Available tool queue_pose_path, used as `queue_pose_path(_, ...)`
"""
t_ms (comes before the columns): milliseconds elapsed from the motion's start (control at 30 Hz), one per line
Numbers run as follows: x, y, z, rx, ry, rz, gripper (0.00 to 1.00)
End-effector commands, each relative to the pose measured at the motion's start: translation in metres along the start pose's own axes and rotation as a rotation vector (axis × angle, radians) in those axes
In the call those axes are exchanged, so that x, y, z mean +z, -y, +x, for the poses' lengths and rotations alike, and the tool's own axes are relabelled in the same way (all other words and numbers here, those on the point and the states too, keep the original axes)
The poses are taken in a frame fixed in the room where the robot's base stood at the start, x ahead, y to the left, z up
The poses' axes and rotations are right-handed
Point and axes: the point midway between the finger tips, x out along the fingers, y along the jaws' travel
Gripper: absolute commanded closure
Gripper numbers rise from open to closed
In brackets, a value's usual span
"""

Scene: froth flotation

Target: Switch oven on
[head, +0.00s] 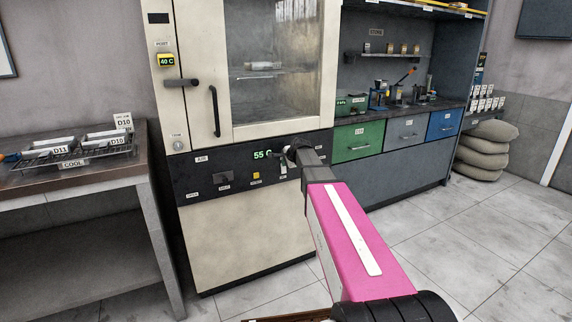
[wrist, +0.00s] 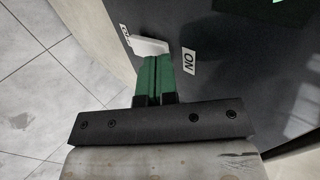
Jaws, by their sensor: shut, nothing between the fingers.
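The oven (head: 243,238) is a tall cream cabinet with a glass door and a dark control panel (head: 205,178) below it. A green display on the panel reads about 55. In the wrist view a white switch lever (wrist: 148,46) lies between an OFF label (wrist: 125,33) and an ON label (wrist: 189,61), nearer OFF. My gripper (head: 286,158) is at the panel's right part and hides some of it. Its green fingers (wrist: 157,66) are shut and empty, right beside the lever on its ON side. I cannot tell whether they touch it.
A metal bench (head: 75,180) with a rack of labelled trays stands at the left. A workbench with green (head: 358,141), grey and blue drawers stands right of the oven. Grey sacks (head: 487,150) lie beyond. The tiled floor at the right is clear.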

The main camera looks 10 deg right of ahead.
Motion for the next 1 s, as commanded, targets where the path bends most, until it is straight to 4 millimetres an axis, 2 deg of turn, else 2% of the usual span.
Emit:
queue_pose_path(267,0.000,-0.024,-0.035,0.000,0.001,0.000,1.00)
queue_pose_path(500,0.000,-0.009,-0.084,-0.002,0.001,-0.002,1.00)
queue_pose_path(633,0.000,-0.005,-0.104,-0.001,0.001,-0.002,1.00)
queue_pose_path(800,-0.001,-0.001,-0.121,0.000,0.001,-0.001,1.00)
queue_pose_path(1000,-0.001,0.001,-0.127,0.001,0.001,-0.001,1.00)
